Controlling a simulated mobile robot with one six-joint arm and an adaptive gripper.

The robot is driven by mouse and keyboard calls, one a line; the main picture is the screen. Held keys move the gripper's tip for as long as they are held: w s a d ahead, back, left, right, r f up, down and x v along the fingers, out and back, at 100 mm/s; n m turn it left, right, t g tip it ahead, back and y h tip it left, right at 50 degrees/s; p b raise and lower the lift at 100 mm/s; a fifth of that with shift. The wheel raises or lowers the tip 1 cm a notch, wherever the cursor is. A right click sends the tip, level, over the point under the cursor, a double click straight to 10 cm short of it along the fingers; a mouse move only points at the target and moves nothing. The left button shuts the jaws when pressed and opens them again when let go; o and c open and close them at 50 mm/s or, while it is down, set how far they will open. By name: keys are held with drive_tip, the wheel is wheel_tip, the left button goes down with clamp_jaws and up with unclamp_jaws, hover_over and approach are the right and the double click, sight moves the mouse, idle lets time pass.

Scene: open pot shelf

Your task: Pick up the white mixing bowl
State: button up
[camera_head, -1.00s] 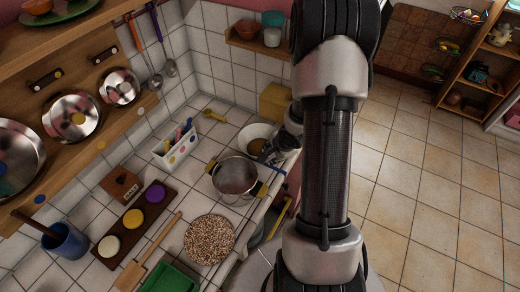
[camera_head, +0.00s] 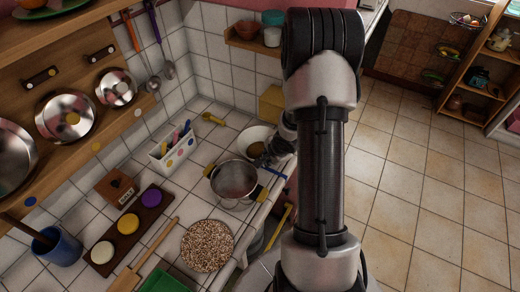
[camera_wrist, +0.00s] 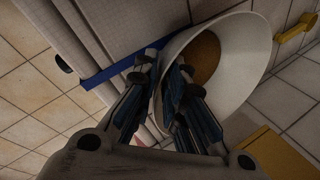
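The white mixing bowl (camera_head: 248,134) is at the back right of the tiled counter, beyond the metal pot (camera_head: 234,184). Its inside looks brown at the bottom. In the wrist view the bowl (camera_wrist: 250,55) fills the upper middle. My gripper (camera_wrist: 160,75) straddles the bowl's near wall, with one finger inside and one outside. The fingertips are close together with the wall between them. In the head view my gripper (camera_head: 268,155) is at the bowl's right side, partly hidden by my arm. I cannot tell whether the bowl is clear of the counter.
A white utensil holder (camera_head: 174,147) and a yellow tool (camera_head: 213,119) are to the left. The floor (camera_head: 400,190) at right is clear.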

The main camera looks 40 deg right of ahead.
clamp_jaws()
idle(0.3)
